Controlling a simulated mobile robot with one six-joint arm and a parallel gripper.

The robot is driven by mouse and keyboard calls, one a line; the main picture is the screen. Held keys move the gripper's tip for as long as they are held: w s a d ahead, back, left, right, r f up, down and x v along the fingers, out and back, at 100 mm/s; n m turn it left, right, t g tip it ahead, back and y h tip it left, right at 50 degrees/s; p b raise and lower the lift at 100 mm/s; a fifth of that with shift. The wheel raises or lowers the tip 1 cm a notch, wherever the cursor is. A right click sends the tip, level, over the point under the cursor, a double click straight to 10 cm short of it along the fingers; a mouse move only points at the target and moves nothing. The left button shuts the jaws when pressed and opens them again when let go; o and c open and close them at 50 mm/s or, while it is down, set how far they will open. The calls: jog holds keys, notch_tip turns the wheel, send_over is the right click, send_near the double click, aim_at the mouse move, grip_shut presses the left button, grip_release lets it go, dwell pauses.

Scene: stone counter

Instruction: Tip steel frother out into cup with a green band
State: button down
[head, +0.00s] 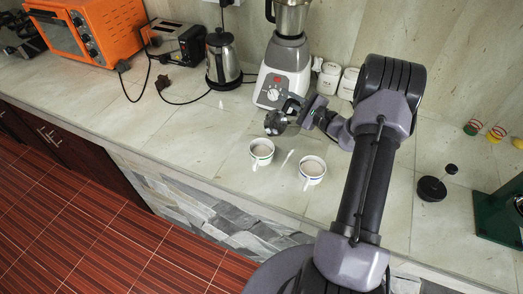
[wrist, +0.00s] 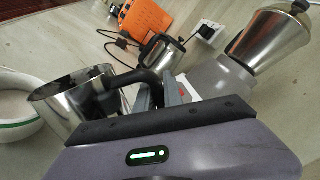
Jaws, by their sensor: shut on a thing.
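The white cup with a green band (head: 262,154) stands on the counter, and part of it shows at the left edge of the wrist view (wrist: 14,130). My gripper (head: 295,112) is shut on the black handle of the steel frother (wrist: 78,108). The frother (head: 274,123) is held above the counter, behind and slightly right of the green-banded cup in the head view. In the wrist view the frother's rim overlaps the cup's right side. I cannot tell its exact tilt or see its contents.
A white cup with a blue band (head: 312,170) stands right of the green-banded one, with a small pale thing (head: 288,157) between them. A blender (head: 284,78) stands close behind my gripper. A kettle (head: 222,62), toaster (head: 180,44) and orange oven (head: 84,30) are at back left.

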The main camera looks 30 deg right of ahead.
jog(key=w+d+f+m+b, duration=0.2)
jog(key=d+f+m+b, duration=0.1)
jog(key=d+m, duration=0.5)
jog(key=shift+w+f+m, duration=0.3)
jog(key=shift+f+m, duration=0.55)
jog(key=shift+m, duration=0.15)
